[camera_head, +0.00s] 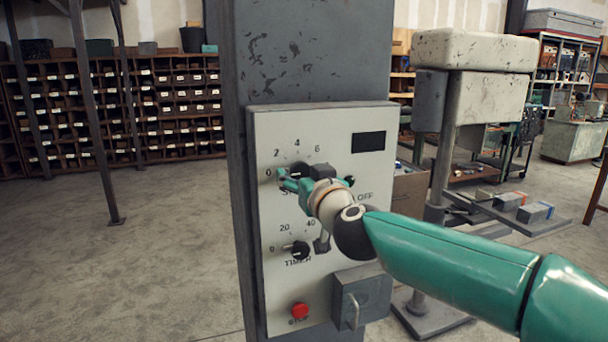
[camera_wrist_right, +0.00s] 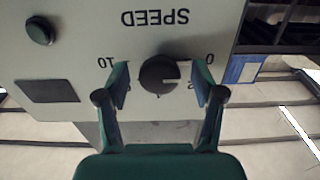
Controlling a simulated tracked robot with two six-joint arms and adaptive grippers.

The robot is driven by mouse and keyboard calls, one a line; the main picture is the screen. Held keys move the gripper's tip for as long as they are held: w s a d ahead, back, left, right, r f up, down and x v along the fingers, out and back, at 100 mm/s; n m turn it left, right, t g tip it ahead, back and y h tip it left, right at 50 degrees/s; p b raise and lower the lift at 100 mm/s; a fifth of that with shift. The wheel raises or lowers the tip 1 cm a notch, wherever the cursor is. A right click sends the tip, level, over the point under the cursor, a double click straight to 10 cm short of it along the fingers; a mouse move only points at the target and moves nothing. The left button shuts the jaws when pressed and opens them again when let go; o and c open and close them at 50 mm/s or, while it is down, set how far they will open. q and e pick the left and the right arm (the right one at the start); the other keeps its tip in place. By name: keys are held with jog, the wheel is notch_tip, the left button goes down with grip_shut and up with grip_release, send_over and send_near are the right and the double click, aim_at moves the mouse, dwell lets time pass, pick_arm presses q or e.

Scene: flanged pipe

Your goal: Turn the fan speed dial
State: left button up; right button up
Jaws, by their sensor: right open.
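The speed dial (camera_wrist_right: 159,74) is a round black knob on the pale control panel (camera_head: 350,215). The right wrist view shows it upside down, under the word SPEED, with its light mark facing the side of 0 and 2. In the head view the dial (camera_head: 297,170) is partly covered by my right gripper (camera_head: 292,180). My right gripper (camera_wrist_right: 160,82) is open, with one green finger on each side of the dial. A gap shows between each finger and the knob; I cannot tell the depth. My left gripper is out of view.
The timer dial (camera_head: 296,250), red stop button (camera_head: 299,311) and grey switch box (camera_head: 362,298) lie lower on the panel. The panel hangs on a grey column (camera_head: 310,50).

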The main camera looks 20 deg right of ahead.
jog(key=c, duration=1.1)
jog(key=shift+c, duration=0.2)
